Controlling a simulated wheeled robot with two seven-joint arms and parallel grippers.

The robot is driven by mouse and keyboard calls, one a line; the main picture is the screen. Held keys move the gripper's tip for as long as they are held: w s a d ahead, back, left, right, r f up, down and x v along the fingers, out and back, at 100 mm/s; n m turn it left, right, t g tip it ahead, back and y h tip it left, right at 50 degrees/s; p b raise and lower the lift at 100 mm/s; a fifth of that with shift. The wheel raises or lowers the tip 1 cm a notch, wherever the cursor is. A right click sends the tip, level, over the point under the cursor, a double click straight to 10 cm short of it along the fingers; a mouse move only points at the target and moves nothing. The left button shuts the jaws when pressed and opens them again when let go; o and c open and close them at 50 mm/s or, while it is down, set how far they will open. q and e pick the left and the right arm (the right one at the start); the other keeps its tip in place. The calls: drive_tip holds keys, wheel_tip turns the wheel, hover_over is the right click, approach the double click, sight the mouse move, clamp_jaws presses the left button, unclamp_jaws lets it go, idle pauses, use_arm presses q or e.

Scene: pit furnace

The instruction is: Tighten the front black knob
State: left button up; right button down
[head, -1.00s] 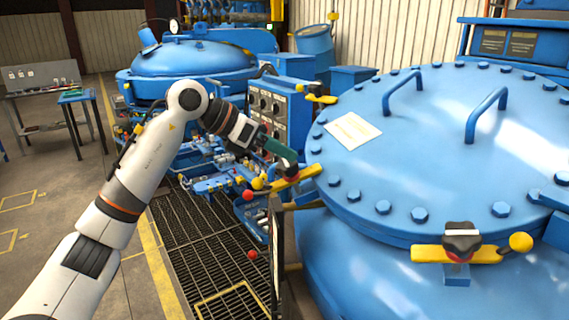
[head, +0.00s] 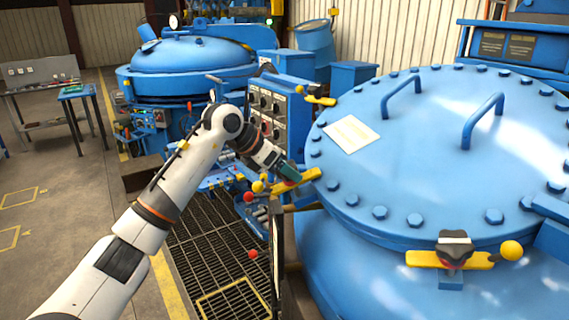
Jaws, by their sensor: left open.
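A large blue furnace lid (head: 430,165) fills the right side. At its near edge a black knob (head: 455,243) with a light top stands on a yellow clamp arm (head: 422,258) with a yellow ball end; nothing touches this knob. At the lid's left edge is another yellow clamp (head: 306,177). My left gripper (head: 293,174) is open and reaches down over that left clamp. The gripper mostly hides the knob there, and I cannot tell whether its fingers touch it. My right gripper is not in view.
A paper sheet (head: 351,133) and two blue handles lie on the lid. A third clamp (head: 320,97) sits at the lid's far-left edge. A control panel (head: 267,112) stands behind my left gripper. Below is a floor grating (head: 210,255) beside open floor.

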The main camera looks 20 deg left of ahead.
use_arm(q)
drive_tip(key=shift+w+d+f, duration=0.1)
drive_tip(key=shift+w+f, duration=0.05)
drive_tip(key=shift+f, duration=0.05)
drive_tip(key=c, duration=1)
